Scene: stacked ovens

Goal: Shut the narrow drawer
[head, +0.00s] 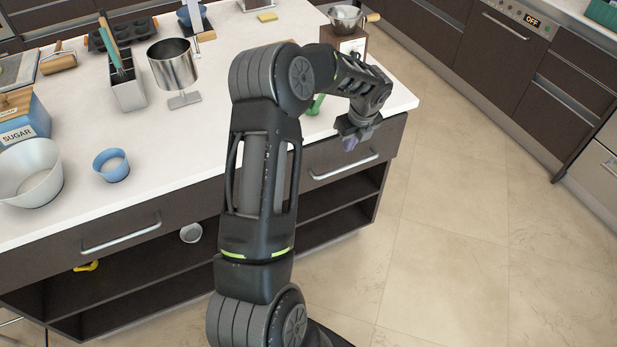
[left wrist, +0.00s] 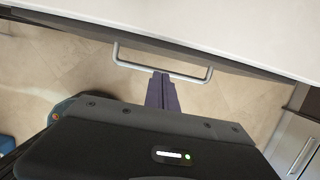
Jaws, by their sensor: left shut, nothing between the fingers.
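The island's right-hand drawer (head: 335,150), dark with a long silver bar handle (head: 345,167), is just under the white countertop. I take it for the narrow drawer. Its front looks nearly flush with the island; I cannot tell whether a small gap stays. My left gripper (head: 349,144) is shut and empty, pointing down in front of this drawer, close to the handle. In the left wrist view, the purple fingers (left wrist: 161,92) are together, with their tips at the handle bar (left wrist: 160,66); I cannot tell whether they touch. My right gripper is not in view.
Another drawer (head: 115,238) with a bar handle is to the left, above open shelves. The countertop (head: 215,110) holds a white bowl (head: 30,172), a blue cup (head: 111,165) and a metal sifter (head: 173,66). Tiled floor (head: 460,220) is clear to the right.

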